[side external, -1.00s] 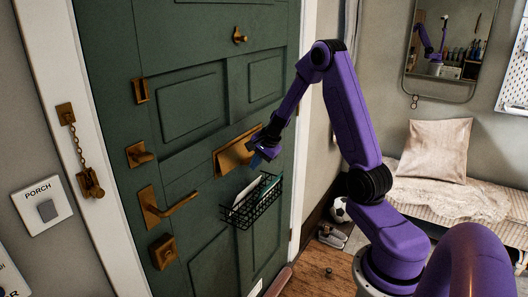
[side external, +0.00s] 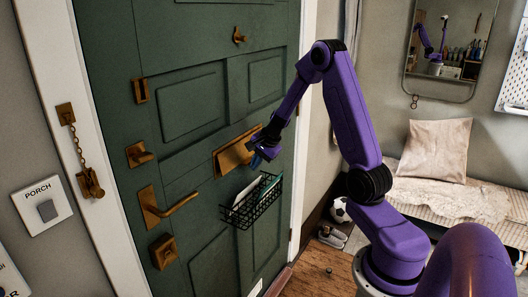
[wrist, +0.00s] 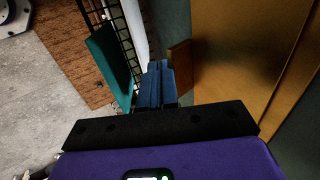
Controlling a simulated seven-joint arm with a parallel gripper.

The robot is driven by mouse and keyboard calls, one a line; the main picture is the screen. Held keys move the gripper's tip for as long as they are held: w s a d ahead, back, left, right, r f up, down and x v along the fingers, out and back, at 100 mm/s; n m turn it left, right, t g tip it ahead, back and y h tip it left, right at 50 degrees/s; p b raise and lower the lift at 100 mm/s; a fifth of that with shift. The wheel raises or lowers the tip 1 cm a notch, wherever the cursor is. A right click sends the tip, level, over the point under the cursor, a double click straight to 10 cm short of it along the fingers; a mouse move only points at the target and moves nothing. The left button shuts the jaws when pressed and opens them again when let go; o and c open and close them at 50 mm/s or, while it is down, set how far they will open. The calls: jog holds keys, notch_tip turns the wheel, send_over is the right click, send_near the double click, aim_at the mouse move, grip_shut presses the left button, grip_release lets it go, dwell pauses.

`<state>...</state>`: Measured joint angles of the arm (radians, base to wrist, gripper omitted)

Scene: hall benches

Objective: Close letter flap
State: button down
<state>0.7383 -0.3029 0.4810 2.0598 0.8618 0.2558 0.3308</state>
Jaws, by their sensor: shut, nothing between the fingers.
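The brass letter flap (side external: 232,156) is on the green door (side external: 190,110), just above a wire basket. It appears to stand out from the door, but its exact angle is hard to tell. In the wrist view a large brass surface (wrist: 225,50) fills the upper right. A small brown-orange piece (wrist: 180,66) shows beside the fingers. My gripper (side external: 256,161) is at the right end of the flap, above the basket. Its blue fingers (wrist: 157,84) are shut together with nothing between them. I cannot tell whether they touch the flap.
The black wire basket (side external: 240,216) hangs close below my gripper and holds white and teal mail (wrist: 108,62). A brass lever handle (side external: 170,205) sticks out to the left.

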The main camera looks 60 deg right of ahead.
dwell(0.3)
jog(key=s, duration=0.2)
jog(key=s+r, duration=0.1)
jog(key=s, duration=0.1)
jog(key=shift+s, duration=0.2)
jog(key=s+r, duration=0.6)
jog(key=s, duration=0.1)
jog(key=w+r+g, duration=0.2)
jog(key=w+r, duration=0.2)
jog(key=r, duration=0.2)
jog(key=w+f, duration=0.6)
jog(key=f, duration=0.4)
jog(key=shift+w+a+f, duration=0.15)
jog(key=shift+w, duration=0.25)
